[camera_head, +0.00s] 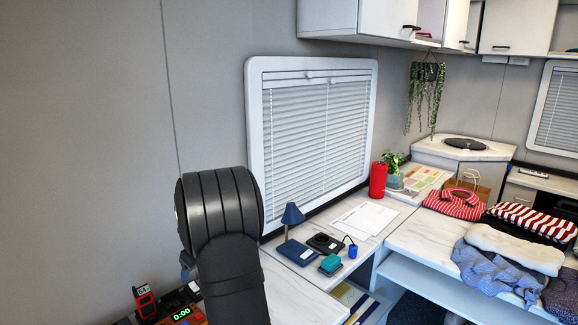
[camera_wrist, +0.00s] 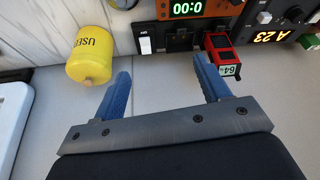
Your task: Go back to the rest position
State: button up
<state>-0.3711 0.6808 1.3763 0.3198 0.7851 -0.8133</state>
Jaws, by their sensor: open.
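My gripper (camera_wrist: 161,88) shows in the wrist view with its two blue fingers wide apart and nothing between them. It is open and empty above a pale surface, facing a row of devices. In the head view the dark rounded part of my arm fills the lower middle, and the gripper itself is hidden.
The wrist view shows a yellow container (camera_wrist: 88,62), a red device (camera_wrist: 222,52) marked 64 and an orange device with a green clock display (camera_wrist: 187,8). The head view shows a red tester (camera_head: 144,299), a blue lamp (camera_head: 292,215), a teal block (camera_head: 331,263) and folded clothes (camera_head: 516,248).

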jog(key=shift+w+a+r+m+t+h, duration=0.15)
jog(key=shift+w+m, duration=0.45)
jog(key=shift+w, duration=0.3)
jog(key=shift+w+d+r+m+t+h, duration=0.1)
jog(key=shift+w+m+t+h, duration=0.05)
jog(key=shift+w+m, duration=0.6)
jog(key=shift+w, duration=0.1)
jog(key=o, duration=0.7)
jog(key=s+d+r+g+y, duration=0.1)
jog(key=s+d+r+g, duration=0.25)
jog(key=s+d, duration=1.05)
jog(key=shift+g, duration=0.45)
jog(key=f, duration=0.3)
jog(key=w+a+f, duration=0.1)
jog(key=f, duration=0.2)
jog(key=a+f, duration=0.1)
jog(key=f, duration=0.2)
jog(key=shift+w, duration=0.15)
